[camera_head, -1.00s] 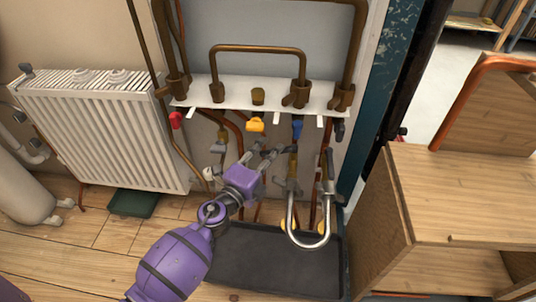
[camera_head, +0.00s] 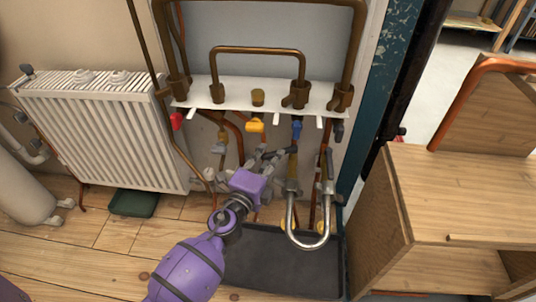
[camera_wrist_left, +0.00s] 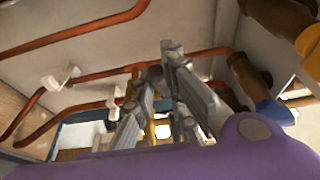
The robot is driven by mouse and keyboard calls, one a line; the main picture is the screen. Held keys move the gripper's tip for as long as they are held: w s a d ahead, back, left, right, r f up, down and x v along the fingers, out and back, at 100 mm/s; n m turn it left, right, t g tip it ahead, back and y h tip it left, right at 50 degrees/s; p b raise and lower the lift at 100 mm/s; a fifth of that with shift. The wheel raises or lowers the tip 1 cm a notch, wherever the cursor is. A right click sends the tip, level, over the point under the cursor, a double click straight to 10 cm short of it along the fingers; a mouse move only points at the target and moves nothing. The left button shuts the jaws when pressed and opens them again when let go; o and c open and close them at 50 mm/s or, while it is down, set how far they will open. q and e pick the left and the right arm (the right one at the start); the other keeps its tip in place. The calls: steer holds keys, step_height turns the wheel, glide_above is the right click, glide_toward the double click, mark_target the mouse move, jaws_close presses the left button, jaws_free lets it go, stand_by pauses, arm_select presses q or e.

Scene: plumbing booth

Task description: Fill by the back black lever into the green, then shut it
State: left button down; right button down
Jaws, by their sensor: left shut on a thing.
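My left gripper (camera_head: 274,160) reaches in from the bottom left, in front of the pipes below the white bracket. Its fingers are closed on a small dark part beside the middle pipes, which I take to be the black lever (camera_head: 284,152). In the left wrist view, the fingers (camera_wrist_left: 172,98) stand close together, with a dark end (camera_wrist_left: 155,72) showing between their tips; most of the lever is hidden. A silver U-shaped hose (camera_head: 307,240) hangs just right of the gripper. I cannot make out a gauge face or its green zone. My right gripper is out of view.
Red (camera_head: 177,121), yellow (camera_head: 255,125) and blue (camera_head: 296,128) valve handles hang under the white bracket (camera_head: 240,91). A black tray (camera_head: 280,275) lies below on the floor. A radiator (camera_head: 100,130) stands left, and a wooden bench (camera_head: 460,200) stands close on the right.

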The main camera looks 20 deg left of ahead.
arm_select(q)
steer(key=c, duration=1.8)
jaws_free()
steer(key=shift+o, duration=0.2)
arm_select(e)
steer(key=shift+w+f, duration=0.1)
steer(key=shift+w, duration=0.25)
arm_select(q)
steer(key=shift+s, duration=0.5)
steer(key=s, duration=1.1)
steer(key=shift+a, duration=0.2)
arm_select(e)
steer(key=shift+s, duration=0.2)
